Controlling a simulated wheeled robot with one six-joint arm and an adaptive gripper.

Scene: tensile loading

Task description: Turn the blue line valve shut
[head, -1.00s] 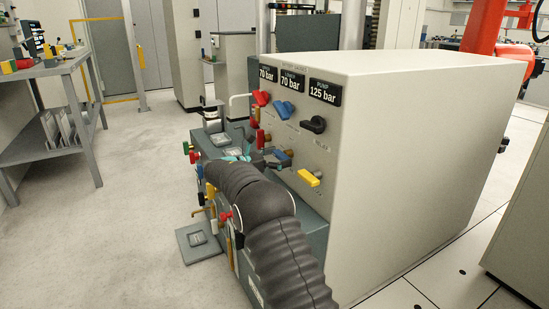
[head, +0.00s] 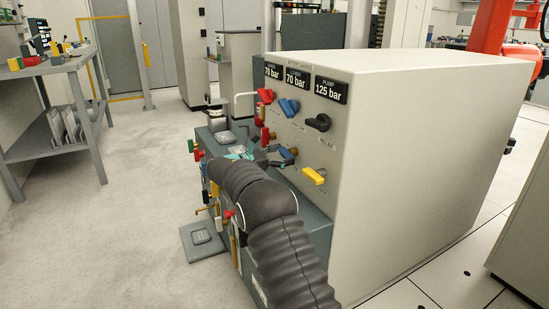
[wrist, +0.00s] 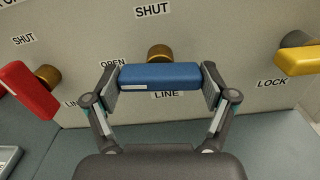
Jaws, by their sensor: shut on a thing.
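The blue line valve handle (wrist: 160,76) lies level across the wrist view, in front of its brass stem (wrist: 159,53). My gripper (wrist: 160,84) is shut on it, one finger pad against each end. The SHUT label (wrist: 153,11) is above the handle, the OPEN label (wrist: 113,63) is at its upper left, and the LINE label is partly covered below it. In the head view the blue line valve (head: 288,153) is low on the panel, partly hidden by my gripper (head: 279,156).
A red handle (wrist: 28,89) is left of my gripper and the yellow lock handle (wrist: 299,60) is right. In the head view, a red (head: 266,95), a blue (head: 289,107) and a black (head: 318,122) handle sit higher on the panel (head: 400,150).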

